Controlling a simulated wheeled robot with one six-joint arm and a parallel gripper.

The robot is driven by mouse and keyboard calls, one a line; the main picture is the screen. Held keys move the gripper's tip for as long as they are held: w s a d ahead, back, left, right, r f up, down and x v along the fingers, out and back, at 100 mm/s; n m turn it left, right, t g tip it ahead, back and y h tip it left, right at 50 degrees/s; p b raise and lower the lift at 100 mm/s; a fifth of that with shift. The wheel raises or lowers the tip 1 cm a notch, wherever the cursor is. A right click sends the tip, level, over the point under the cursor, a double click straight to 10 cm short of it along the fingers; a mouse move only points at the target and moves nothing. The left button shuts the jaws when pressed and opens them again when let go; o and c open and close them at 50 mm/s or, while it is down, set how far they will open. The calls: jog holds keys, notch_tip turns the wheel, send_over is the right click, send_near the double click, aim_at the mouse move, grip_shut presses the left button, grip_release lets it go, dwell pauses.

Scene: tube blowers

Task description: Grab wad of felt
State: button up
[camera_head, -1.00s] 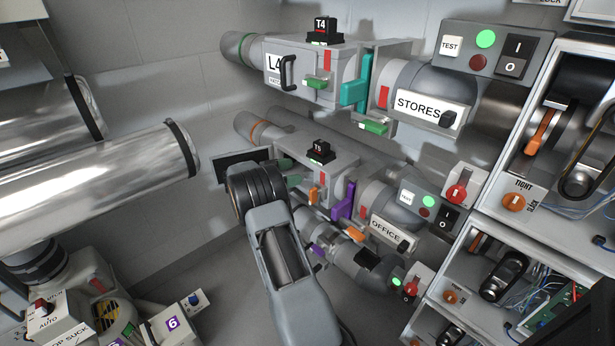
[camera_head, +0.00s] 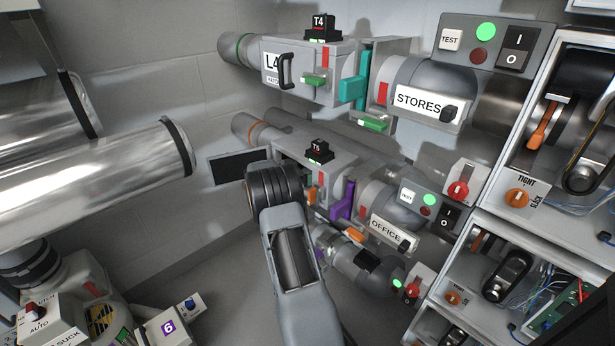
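I cannot make out a wad of felt in this view. My arm's grey forearm and black ringed wrist joint reach up from the bottom centre to the middle blower unit (camera_head: 335,170), marked T5. The wrist covers the left front of that unit. My gripper is hidden behind the wrist, so its fingers and anything in them do not show. A dark rectangular panel in a light frame (camera_head: 240,167) stands out from the left of this unit, like an open hatch door.
Above is the T4 unit (camera_head: 305,68) with its STORES blower (camera_head: 430,90). The OFFICE blower (camera_head: 390,210) sits right of my wrist. Large metal tubes (camera_head: 90,175) fill the left. Open machinery shelves (camera_head: 555,130) stand at right. Bare floor (camera_head: 225,270) shows left of my forearm.

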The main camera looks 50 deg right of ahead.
jog(key=c, duration=1)
jog(key=shift+f+b, duration=0.1)
jog(key=shift+b, duration=0.85)
